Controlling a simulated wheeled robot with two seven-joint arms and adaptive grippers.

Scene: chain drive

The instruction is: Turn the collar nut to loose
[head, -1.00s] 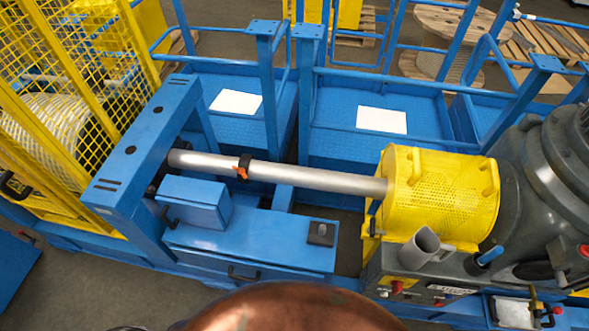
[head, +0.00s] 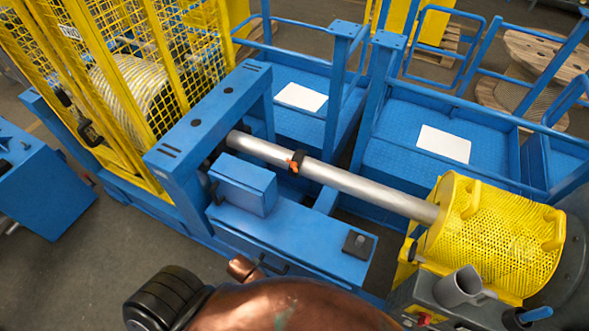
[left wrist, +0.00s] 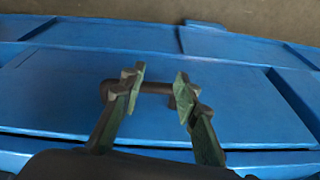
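The left gripper's fingers are not visible in the head view, and the collar is not in the left wrist view. My right gripper is out of view.
The tube runs from a blue frame (head: 205,120) to a yellow perforated guard (head: 495,235). A blue box (head: 242,185) stands in front of the tube on a blue bench (head: 300,235). A yellow mesh cage (head: 120,60) is at upper left. Grey floor shows at lower left.

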